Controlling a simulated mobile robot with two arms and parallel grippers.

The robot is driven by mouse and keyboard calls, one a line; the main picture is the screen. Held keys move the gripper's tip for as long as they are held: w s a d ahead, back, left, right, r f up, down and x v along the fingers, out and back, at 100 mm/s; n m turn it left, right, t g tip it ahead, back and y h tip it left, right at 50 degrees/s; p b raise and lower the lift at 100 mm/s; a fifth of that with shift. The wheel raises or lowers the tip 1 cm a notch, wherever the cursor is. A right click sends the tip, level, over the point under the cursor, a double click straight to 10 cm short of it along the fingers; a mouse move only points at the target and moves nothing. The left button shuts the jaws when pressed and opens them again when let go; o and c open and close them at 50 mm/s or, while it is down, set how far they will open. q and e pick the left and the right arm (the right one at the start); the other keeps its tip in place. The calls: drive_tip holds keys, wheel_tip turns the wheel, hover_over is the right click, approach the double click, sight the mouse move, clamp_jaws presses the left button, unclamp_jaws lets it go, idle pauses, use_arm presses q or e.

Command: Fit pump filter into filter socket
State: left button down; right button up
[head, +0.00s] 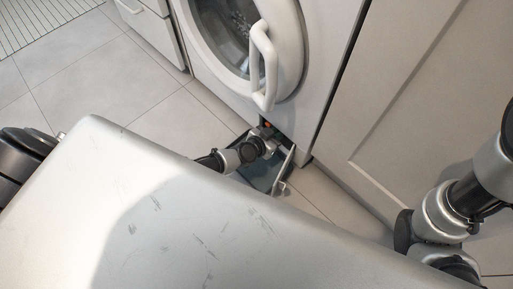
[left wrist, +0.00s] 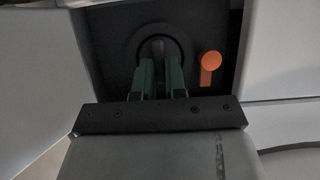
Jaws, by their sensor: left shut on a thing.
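In the left wrist view, the round dark filter socket (left wrist: 131,42) sits in a dark recess in the washer's lower front. My left gripper (left wrist: 159,60) points straight at it, its two green fingers shut on the pump filter (left wrist: 158,46), of which a narrow grey part shows between the fingertips. The filter lines up with the middle of the socket ring; how deep it sits cannot be told. In the head view, my left gripper (head: 264,134) is at the washer's bottom corner, and the filter is hidden there. My right arm shows at the right, its gripper out of view.
An orange lever-like part (left wrist: 210,64) is right of the socket. A dark tray (head: 258,178) lies on the floor below, with a pale bar-like piece (head: 284,170) beside it. The washer's door handle (head: 264,65) juts out above. A cabinet (head: 400,100) stands at right.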

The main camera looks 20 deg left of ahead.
use_arm(q)
drive_tip(key=shift+w+r, duration=0.1)
drive_tip(key=c, duration=1.1)
unclamp_jaws()
drive_tip(key=shift+s+a, duration=0.1)
drive_tip(key=shift+s, duration=0.4)
drive_tip(key=v, duration=1.1)
